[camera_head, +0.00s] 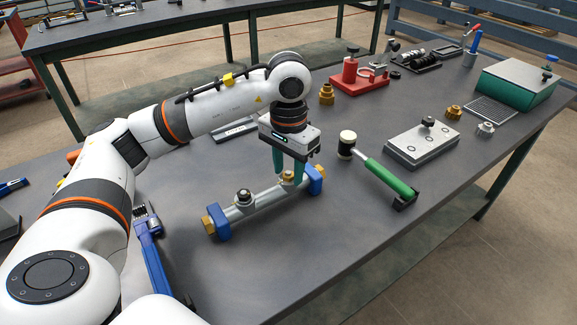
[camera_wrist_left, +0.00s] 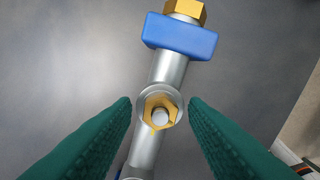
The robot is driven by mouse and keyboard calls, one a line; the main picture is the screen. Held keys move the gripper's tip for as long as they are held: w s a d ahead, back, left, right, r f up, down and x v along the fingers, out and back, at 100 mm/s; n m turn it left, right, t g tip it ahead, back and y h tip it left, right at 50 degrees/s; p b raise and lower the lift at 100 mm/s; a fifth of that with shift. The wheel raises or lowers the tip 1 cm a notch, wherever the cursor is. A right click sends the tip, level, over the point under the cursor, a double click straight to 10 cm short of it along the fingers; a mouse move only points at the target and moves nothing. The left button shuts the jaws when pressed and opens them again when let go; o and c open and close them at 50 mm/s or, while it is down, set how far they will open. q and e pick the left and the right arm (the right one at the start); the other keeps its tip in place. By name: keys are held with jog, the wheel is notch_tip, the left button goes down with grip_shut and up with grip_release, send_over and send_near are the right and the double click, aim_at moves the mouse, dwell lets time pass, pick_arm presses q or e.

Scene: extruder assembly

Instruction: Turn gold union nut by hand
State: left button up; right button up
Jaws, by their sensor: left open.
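The gold union nut (camera_head: 288,176) sits on a silver pipe (camera_head: 265,200) that lies in two blue supports (camera_head: 221,222). In the left wrist view the gold nut (camera_wrist_left: 160,112) shows as a gold hexagon around a round grey stub, in a silver collar. My left gripper (camera_head: 287,168) points down over the nut. Its green fingers (camera_wrist_left: 160,120) are open, one on each side of the nut, with gaps between. Gold hex ends show at both pipe ends, one by the near support (camera_head: 208,226). A dark-topped fitting (camera_head: 244,197) stands on the pipe left of the gripper. My right gripper is not in view.
A green-handled mallet (camera_head: 385,174) lies right of the pipe. A grey plate block (camera_head: 422,145), loose gold nuts (camera_head: 453,112) and a red fixture (camera_head: 357,80) stand farther right and back. A blue wrench (camera_head: 152,255) lies to the left. The table in front is clear.

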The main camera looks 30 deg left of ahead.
pick_arm(q)
jog(key=shift+r+p, duration=1.45)
jog(key=shift+r, duration=1.1)
